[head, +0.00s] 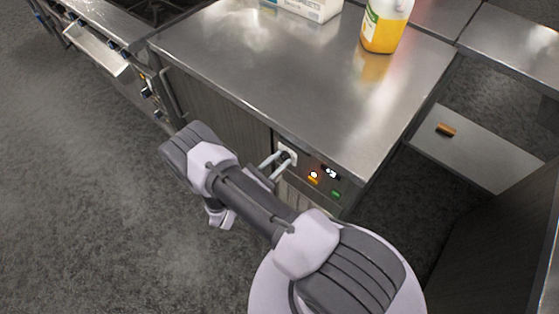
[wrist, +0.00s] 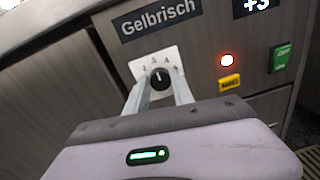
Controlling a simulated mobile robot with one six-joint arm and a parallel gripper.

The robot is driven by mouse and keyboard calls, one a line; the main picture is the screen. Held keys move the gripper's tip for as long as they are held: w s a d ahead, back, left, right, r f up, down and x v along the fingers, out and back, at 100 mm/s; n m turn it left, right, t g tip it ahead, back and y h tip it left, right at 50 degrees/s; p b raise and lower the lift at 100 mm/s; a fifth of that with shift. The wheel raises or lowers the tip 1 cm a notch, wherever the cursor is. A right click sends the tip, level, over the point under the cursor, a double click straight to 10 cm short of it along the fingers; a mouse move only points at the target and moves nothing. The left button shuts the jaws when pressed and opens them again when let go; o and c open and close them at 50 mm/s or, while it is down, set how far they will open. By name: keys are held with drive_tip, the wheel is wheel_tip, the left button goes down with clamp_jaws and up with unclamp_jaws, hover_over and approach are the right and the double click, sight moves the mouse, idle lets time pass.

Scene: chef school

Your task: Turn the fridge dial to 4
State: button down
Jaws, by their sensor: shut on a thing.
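The fridge dial (wrist: 160,79) is a round black knob with a white pointer mark on a white plate (wrist: 144,67) with small numbers. In the wrist view the mark points roughly up; the numbers are too small to tell exactly which one it meets. My gripper (wrist: 159,90) has its two pale fingers on either side of the knob, shut on it. In the head view my gripper (head: 280,163) reaches the white dial plate (head: 288,154) on the fridge front, and the fingers partly cover the knob.
Right of the dial are a lit orange lamp (wrist: 227,60), a yellow label (wrist: 230,83), a green switch (wrist: 281,57) and a dark display (wrist: 258,6) reading about +3. A steel counter (head: 260,60) lies above, holding a yellow-orange bottle (head: 384,30) and a white box (head: 312,8).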

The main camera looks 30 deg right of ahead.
drive_tip(key=m, duration=0.3)
drive_tip(key=shift+m, duration=0.3)
drive_tip(key=shift+s+m+b, duration=0.1)
drive_tip(key=shift+m+b, duration=0.2)
drive_tip(key=shift+m, duration=1.6)
drive_tip(key=c, duration=1.1)
unclamp_jaws()
drive_tip(key=v, duration=0.5)
drive_tip(key=p+v, duration=0.1)
drive_tip(key=v, duration=0.5)
drive_tip(key=p+v, duration=0.1)
drive_tip(key=v, duration=0.5)
drive_tip(key=shift+s+a+r, duration=0.15)
drive_tip(key=shift+s+r, duration=0.1)
drive_tip(key=shift+r, duration=0.05)
